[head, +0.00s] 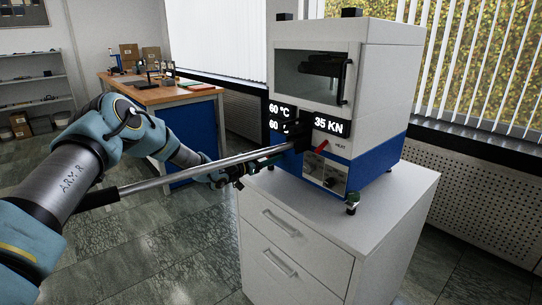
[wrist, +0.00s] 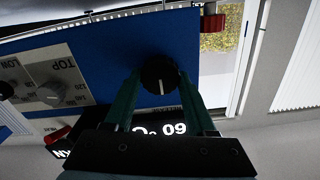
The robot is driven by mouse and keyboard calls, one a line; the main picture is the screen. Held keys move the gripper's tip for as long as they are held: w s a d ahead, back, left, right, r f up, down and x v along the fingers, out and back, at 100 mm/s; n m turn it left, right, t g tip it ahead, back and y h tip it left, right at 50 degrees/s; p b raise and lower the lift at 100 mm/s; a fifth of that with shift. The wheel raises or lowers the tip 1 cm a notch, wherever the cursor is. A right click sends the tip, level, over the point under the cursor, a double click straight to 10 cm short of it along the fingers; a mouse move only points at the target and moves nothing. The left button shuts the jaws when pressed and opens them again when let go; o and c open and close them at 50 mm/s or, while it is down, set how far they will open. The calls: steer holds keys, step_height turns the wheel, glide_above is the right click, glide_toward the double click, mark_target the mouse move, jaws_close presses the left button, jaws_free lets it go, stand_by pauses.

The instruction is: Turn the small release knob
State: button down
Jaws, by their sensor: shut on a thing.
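The small release knob (wrist: 160,74) is a round black knob with a white line, on the blue panel of the press in the wrist view. My gripper (wrist: 160,82) has its two green fingers on either side of the knob and is shut on it. The white line points towards the gripper's palm. In the head view, my gripper (head: 262,163) reaches the lower left part of the white and blue press (head: 372,160). The knob cannot be made out there, behind my gripper and the metal lever.
A long metal lever (head: 175,178) with a black grip sticks out left from the press, across my arm. Control dials (head: 322,172) and a red switch (head: 322,147) are on the front. The press stands on a white drawer cabinet (head: 285,235). A workbench (head: 160,92) stands behind.

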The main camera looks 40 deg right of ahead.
steer(key=shift+f+n+b, duration=0.15)
steer(key=shift+n+b, duration=0.15)
steer(key=shift+b, duration=0.2)
steer(key=n+b, duration=0.2)
steer(key=shift+n+b, duration=0.35)
steer(key=shift+n, duration=0.05)
steer(key=shift+w+n+b, duration=0.15)
steer(key=shift+n+b, duration=0.3)
steer(key=shift+n, duration=2.75)
steer(key=shift+w+n+b, duration=0.1)
steer(key=shift+n+b, duration=0.35)
steer(key=shift+n, duration=2.75)
steer(key=shift+c, duration=1.1)
jaws_free()
